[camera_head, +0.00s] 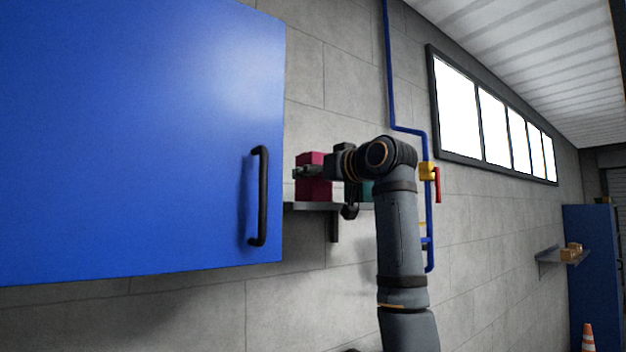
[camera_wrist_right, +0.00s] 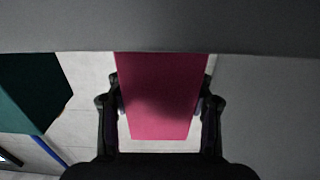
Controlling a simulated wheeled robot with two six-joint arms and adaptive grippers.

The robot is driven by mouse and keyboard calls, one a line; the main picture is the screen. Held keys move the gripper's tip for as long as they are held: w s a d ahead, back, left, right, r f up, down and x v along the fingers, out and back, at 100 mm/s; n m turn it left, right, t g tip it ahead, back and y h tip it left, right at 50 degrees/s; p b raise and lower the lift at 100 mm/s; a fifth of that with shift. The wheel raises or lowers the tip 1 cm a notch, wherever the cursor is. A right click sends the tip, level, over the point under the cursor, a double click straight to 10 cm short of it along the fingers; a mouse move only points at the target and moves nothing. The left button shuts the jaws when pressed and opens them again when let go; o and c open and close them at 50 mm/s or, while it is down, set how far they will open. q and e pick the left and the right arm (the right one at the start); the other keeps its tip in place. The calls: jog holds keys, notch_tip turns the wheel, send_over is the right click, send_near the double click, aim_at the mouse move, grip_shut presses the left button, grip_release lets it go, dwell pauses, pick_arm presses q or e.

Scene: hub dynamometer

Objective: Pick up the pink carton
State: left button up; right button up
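The pink carton (camera_head: 314,185) stands upright on a grey wall shelf (camera_head: 300,206), right of the blue cabinet. My right gripper (camera_head: 306,173) is at the carton, its fingers level with the carton's upper half and hiding part of it. In the right wrist view the carton (camera_wrist_right: 160,95) fills the space between the fingers of the right gripper (camera_wrist_right: 161,103), one finger along each side. The fingertips lie very close to its sides; whether they press on it I cannot tell. My left gripper is in neither view.
A dark green box (camera_head: 364,190) stands right of the carton, partly hidden by my right arm; it also shows in the wrist view (camera_wrist_right: 30,95). The blue cabinet (camera_head: 150,130) with its black handle (camera_head: 262,197) is close at the left. A blue pipe (camera_head: 429,210) runs down the wall.

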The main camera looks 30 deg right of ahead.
jog(key=c, duration=0.5)
jog(key=shift+o, duration=0.2)
jog(key=shift+r, duration=0.1)
jog(key=r, duration=0.9)
jog(key=shift+s+r, duration=0.2)
jog(key=shift+r, duration=0.1)
jog(key=shift+w+r, duration=0.15)
